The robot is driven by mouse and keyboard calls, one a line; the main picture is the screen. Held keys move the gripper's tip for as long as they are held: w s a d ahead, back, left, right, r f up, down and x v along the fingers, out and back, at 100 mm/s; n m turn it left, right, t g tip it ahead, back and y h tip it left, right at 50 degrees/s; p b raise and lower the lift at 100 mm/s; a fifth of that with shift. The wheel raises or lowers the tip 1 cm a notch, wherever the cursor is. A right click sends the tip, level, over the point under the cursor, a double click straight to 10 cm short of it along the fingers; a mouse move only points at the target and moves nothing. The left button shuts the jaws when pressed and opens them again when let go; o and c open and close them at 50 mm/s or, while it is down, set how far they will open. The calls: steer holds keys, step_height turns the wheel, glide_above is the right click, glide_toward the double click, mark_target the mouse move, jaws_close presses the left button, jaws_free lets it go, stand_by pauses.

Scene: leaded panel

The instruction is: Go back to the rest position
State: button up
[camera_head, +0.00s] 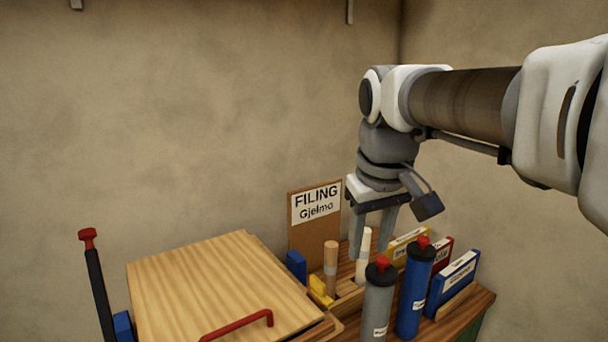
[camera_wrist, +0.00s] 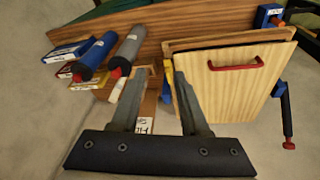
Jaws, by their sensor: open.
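My gripper (camera_head: 372,240) hangs from my arm, fingers pointing down, above the back of the wooden workbench (camera_head: 478,298). In the wrist view my gripper (camera_wrist: 160,88) has its two fingers apart with nothing held between them. In the head view the fingertips are close to a pale upright stick (camera_head: 363,250) in a small wooden holder, partly behind one finger. I cannot tell whether they touch it.
A grey bottle (camera_head: 378,305) and a blue bottle (camera_head: 414,290) stand in front of the gripper. Several boxes (camera_head: 453,281) stand at right. A "FILING" sign (camera_head: 316,206) is behind. A wooden board (camera_head: 215,285) with a red handle (camera_head: 240,325) lies left. Space above is clear.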

steer(key=s+d+f+m+t, duration=0.1)
steer(key=s+d+f, duration=0.1)
steer(key=s+f, duration=0.3)
steer(key=s+d+f+m+t+b, duration=0.1)
steer(key=s+d+f+m, duration=0.1)
steer(key=s+f, duration=0.3)
steer(key=s, duration=0.4)
steer(key=shift+s+t, duration=0.3)
steer(key=shift+s, duration=0.05)
